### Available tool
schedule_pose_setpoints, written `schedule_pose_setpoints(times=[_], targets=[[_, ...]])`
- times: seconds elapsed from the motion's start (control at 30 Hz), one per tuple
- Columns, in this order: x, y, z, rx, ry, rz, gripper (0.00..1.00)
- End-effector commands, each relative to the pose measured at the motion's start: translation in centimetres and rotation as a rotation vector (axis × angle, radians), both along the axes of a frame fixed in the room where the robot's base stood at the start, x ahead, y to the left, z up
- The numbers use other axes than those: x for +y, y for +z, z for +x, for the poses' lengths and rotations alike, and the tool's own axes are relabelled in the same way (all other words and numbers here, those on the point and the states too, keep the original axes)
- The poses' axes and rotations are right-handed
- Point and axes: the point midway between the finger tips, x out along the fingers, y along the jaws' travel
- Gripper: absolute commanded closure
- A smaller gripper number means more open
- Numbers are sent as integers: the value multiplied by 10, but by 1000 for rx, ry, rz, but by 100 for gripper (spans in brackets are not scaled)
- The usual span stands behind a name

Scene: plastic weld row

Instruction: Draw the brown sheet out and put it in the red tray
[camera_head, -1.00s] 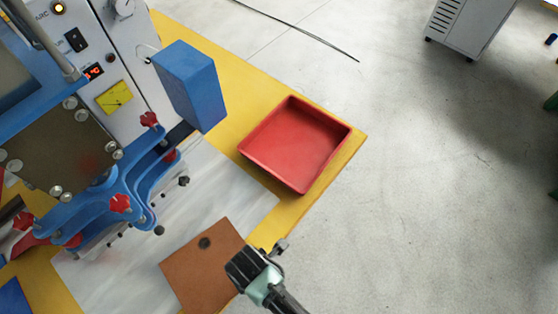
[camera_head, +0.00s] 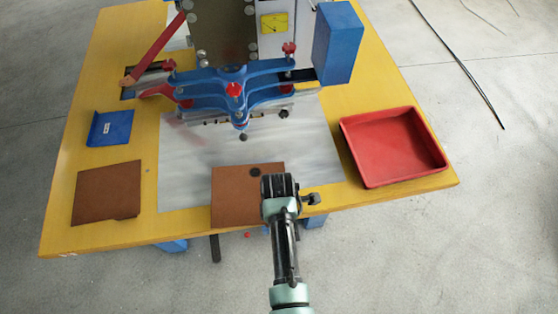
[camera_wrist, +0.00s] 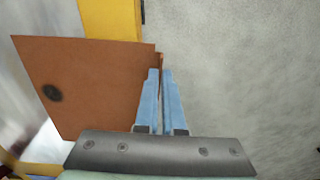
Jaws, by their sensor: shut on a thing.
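The brown sheet (camera_head: 236,197) with a dark round spot lies over the front part of the pale metal plate (camera_head: 185,165). Its right part is hidden behind my gripper (camera_head: 278,186). In the wrist view my gripper (camera_wrist: 161,75) has its blue fingers shut on the edge of the brown sheet (camera_wrist: 95,85), which extends to the left. Whether the sheet is lifted off the plate is unclear. The red tray (camera_head: 366,178) is empty and stands on the table to the right of the sheet and gripper.
Another brown sheet (camera_head: 107,193) lies at the table's left front, below a blue bracket (camera_head: 110,128). The welding machine's blue clamp frame (camera_head: 235,90) and a blue block (camera_head: 338,42) stand behind. Yellow table (camera_head: 150,225) ends just in front of the plate.

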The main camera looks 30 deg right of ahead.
Motion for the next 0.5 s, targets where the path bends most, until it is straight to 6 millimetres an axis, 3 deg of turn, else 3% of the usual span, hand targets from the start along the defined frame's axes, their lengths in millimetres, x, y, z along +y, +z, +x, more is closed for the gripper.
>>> schedule_pose_setpoints(times=[0.5], targets=[[17,3,-61,-1,2,-1,100]])
